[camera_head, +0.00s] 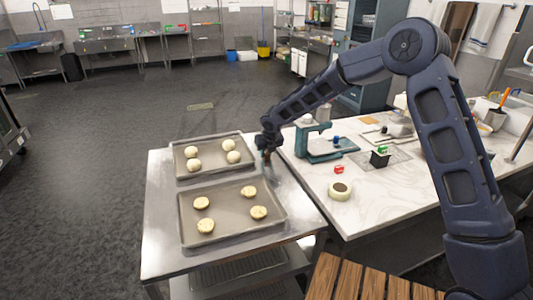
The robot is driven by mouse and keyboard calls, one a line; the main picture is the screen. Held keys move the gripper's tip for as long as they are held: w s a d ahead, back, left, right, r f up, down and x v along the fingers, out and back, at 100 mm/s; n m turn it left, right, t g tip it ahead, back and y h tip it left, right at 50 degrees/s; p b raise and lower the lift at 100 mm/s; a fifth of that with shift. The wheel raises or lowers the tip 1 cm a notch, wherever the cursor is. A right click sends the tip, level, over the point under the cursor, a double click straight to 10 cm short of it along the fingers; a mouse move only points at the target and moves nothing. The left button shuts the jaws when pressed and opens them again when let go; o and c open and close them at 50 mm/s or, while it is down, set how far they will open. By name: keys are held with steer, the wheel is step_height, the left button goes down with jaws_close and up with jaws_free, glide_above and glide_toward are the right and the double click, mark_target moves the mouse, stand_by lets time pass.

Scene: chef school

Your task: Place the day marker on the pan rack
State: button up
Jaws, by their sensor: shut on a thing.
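My gripper (267,154) points down at the right edge of the steel stand, just right of the far baking tray. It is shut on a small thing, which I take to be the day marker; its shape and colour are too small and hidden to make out. The steel stand, which looks like the pan rack (160,235), has a flat top and a lower shelf. I cannot tell whether the held thing touches the top.
A far tray (212,170) and a near tray (234,231) of dough rounds cover much of the stand. The marble counter (380,200) beside it holds a teal scale (325,150), a tape roll (340,190), a red block (339,170) and a green-topped block (382,152).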

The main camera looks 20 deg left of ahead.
steer(key=o, duration=1)
steer(key=shift+f, duration=0.15)
steer(key=v, duration=1.2)
steer(key=shift+r, duration=0.2)
